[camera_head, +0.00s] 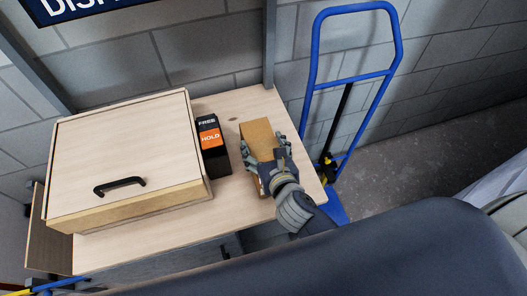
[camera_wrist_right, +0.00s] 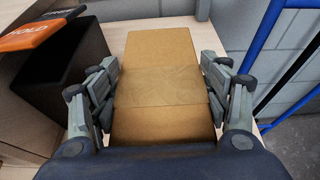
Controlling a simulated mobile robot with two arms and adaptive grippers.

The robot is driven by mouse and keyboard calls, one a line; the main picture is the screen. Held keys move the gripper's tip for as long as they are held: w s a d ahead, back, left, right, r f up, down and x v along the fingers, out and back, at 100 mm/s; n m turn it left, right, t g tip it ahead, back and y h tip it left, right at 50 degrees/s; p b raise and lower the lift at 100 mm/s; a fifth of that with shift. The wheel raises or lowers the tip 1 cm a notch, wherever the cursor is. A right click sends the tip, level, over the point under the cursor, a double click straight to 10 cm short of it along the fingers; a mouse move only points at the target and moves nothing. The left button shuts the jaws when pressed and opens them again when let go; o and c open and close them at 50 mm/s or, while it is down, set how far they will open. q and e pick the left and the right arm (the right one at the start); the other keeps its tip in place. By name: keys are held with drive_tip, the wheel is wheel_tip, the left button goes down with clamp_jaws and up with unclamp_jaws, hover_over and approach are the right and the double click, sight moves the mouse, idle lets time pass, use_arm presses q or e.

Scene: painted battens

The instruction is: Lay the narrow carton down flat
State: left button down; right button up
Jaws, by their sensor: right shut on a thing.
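The narrow carton (camera_head: 257,132) is a brown cardboard box at the right part of the wooden table. In the right wrist view the carton (camera_wrist_right: 160,55) shows one long face with a paler tape band across it. My right gripper (camera_head: 264,157) is shut on the carton, with fingers on both long sides; the fingers (camera_wrist_right: 164,92) also show in the wrist view. The hand hides part of the carton's near end. I cannot tell whether its underside rests fully on the table. My left gripper is not in view.
A black box with an orange HOLD label (camera_head: 210,138) stands just left of the carton. A large wooden case with a black handle (camera_head: 125,150) fills the table's left. A blue hand truck (camera_head: 357,76) stands right of the table. Some bare tabletop (camera_head: 242,103) lies behind the carton.

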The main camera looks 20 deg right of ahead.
drive_tip(key=shift+f, duration=0.25)
drive_tip(key=o, duration=1.6)
drive_tip(key=shift+f, duration=0.15)
